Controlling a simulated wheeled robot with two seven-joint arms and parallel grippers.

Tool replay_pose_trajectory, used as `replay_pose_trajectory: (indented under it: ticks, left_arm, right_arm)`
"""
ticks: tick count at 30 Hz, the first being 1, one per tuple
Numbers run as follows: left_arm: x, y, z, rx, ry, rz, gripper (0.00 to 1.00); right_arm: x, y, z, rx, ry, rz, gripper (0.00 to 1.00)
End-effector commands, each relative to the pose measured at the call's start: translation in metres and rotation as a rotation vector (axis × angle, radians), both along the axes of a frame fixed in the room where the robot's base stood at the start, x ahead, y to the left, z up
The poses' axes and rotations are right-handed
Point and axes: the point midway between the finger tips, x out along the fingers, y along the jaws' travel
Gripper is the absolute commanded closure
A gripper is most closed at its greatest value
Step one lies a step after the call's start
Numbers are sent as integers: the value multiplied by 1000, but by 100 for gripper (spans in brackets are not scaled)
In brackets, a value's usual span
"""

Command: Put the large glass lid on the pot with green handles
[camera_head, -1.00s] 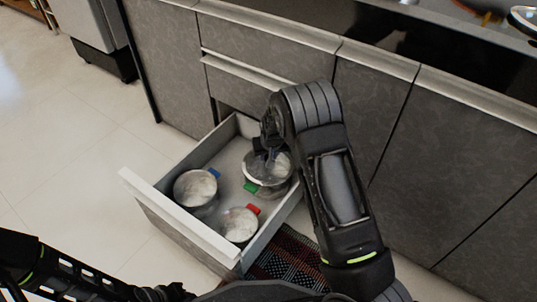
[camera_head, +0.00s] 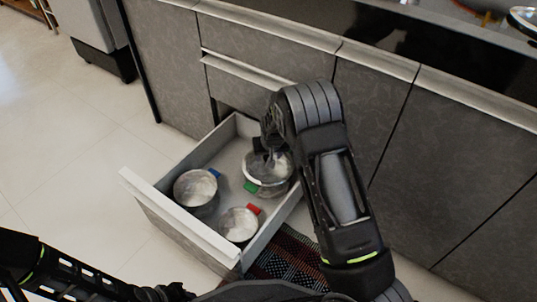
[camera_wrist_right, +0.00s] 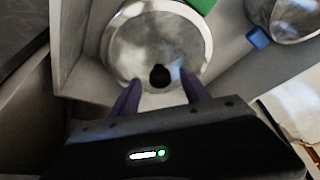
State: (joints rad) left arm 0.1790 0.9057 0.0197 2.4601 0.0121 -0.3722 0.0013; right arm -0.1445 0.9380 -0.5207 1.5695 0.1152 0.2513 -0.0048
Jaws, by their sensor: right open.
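The pot with green handles (camera_head: 252,187) stands at the back right of the open drawer. The large glass lid (camera_head: 265,168) lies over its top. In the right wrist view the round lid (camera_wrist_right: 150,40) has a bright rim and a black knob, with a green handle (camera_wrist_right: 202,4) beside it. My right gripper (camera_head: 268,152) is above the lid, partly hidden by its own arm. In the wrist view its two fingers (camera_wrist_right: 162,92) are apart on either side of the knob. Whether they touch it I cannot tell. My left arm shows at lower left, but its gripper is not visible.
The drawer (camera_head: 180,215) also holds a pot with blue handles (camera_head: 196,190) at the left and a smaller pot with red handles (camera_head: 239,225) at the front. The drawer walls surround them closely. Cabinet fronts (camera_head: 370,110) stand behind. A patterned rug (camera_head: 287,262) lies beside the drawer.

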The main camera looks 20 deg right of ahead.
Motion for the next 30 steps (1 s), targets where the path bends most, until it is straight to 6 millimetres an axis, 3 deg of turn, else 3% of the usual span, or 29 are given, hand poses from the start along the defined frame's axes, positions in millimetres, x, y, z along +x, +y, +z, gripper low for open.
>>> replay_pose_trajectory:
  ticks: [14,30]
  left_arm:
    - [-6,-2,33,6,4,-4,74]
    - [-6,-2,33,7,3,-4,74]
  right_arm:
    - [-24,7,67,-1,-3,0,46]
    - [-27,8,70,-1,-3,0,46]
